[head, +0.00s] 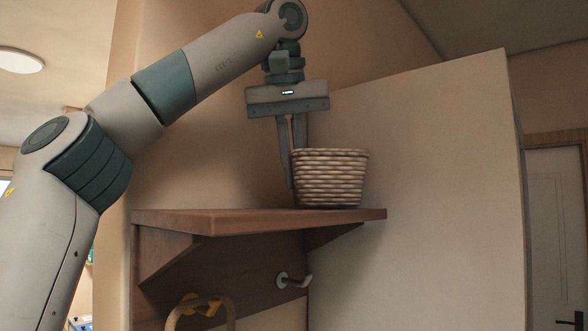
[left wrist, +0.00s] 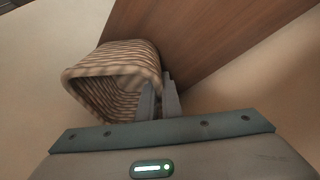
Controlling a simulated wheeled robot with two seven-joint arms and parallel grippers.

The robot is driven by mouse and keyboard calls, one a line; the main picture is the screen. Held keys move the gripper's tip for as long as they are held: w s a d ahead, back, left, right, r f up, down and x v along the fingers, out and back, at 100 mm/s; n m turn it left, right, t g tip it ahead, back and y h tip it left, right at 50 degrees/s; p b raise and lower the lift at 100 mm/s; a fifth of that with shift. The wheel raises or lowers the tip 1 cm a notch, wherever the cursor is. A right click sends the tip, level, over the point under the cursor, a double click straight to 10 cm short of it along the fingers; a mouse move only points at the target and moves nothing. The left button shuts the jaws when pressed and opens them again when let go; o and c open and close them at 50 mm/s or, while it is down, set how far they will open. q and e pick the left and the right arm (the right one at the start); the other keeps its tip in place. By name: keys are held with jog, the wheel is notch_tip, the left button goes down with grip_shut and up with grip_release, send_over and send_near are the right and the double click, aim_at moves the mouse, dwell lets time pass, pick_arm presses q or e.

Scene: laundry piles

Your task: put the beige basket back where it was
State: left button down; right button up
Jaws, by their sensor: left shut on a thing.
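The beige woven basket (head: 331,180) is upright at the right part of the brown wooden shelf (head: 250,218) in the head view. Its base looks to be on or just above the shelf top; I cannot tell which. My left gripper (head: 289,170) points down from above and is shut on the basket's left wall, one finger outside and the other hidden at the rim. In the left wrist view the basket (left wrist: 115,75) shows its open mouth and looks empty, with the gripper fingers (left wrist: 160,98) at its rim. My right gripper is not in view.
A pale wall panel (head: 430,190) stands right behind the basket. Under the shelf are a white hook (head: 294,281) and a hanging loop-like item (head: 203,304). The left part of the shelf top is bare. A door (head: 556,230) shows at the far right.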

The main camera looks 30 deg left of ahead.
pick_arm(q)
jog(key=shift+f, duration=0.15)
jog(key=c, duration=1.9)
grip_release()
jog(key=shift+o, duration=0.2)
jog(key=v, duration=1.2)
